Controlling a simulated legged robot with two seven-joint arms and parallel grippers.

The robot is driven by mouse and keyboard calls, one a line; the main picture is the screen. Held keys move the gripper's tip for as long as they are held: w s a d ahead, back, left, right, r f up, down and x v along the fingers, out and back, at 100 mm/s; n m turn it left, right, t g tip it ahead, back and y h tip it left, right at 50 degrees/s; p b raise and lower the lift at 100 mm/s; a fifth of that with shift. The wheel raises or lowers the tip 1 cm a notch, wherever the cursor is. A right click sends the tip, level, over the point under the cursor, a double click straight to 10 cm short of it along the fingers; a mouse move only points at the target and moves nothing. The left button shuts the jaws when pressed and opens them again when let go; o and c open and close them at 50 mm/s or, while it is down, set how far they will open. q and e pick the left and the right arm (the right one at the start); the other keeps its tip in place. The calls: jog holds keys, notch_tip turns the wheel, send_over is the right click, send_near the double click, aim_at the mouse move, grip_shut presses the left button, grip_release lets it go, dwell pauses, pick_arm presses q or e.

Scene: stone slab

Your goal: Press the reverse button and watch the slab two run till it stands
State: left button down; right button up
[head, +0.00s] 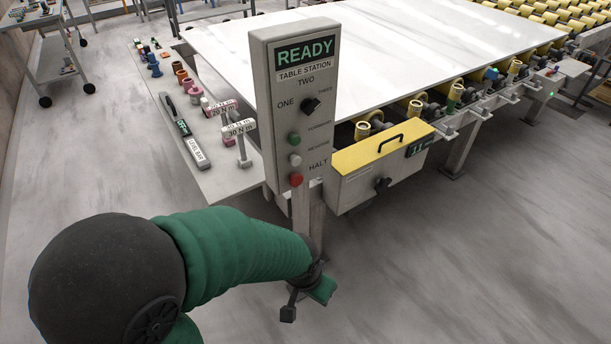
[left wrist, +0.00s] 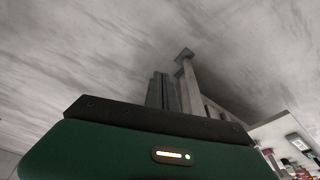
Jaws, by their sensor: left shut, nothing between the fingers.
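The grey control panel (head: 262,110) stands on a post in the head view, its display reading READY above TABLE STATION TWO. The white button (head: 295,159) is beside the REVERSE label, between the green button (head: 294,138) and the red button (head: 296,179) near HALT. A black selector knob (head: 311,105) is above them; its exact setting is unclear. The pale veined slab (head: 370,50) lies flat on the roller table behind. My left gripper (head: 304,297) is low by the post, below the buttons and apart from them, shut and empty; its fingers show in the left wrist view (left wrist: 162,90).
A yellow-topped box (head: 382,147) with a handle sits right of the panel. A side shelf (head: 222,178) at left holds a level, torque signs and small coloured parts. Yellow rollers (head: 540,28) continue at back right. The floor in front is clear.

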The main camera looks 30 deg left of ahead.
pick_arm(q)
jog(key=shift+w, duration=0.15)
jog(key=w+a+r+n+t+y+p, duration=0.15)
jog(key=w+n+t, duration=0.4)
jog(key=w, duration=0.75)
jog(key=w+a+r+n+t+y, duration=0.4)
jog(key=w+a, duration=0.4)
jog(key=a, duration=0.2)
notch_tip(320, 180, up, 2)
jog(key=shift+n+t, duration=0.45)
jog(key=shift+t, duration=0.2)
jog(key=shift+y, duration=0.25)
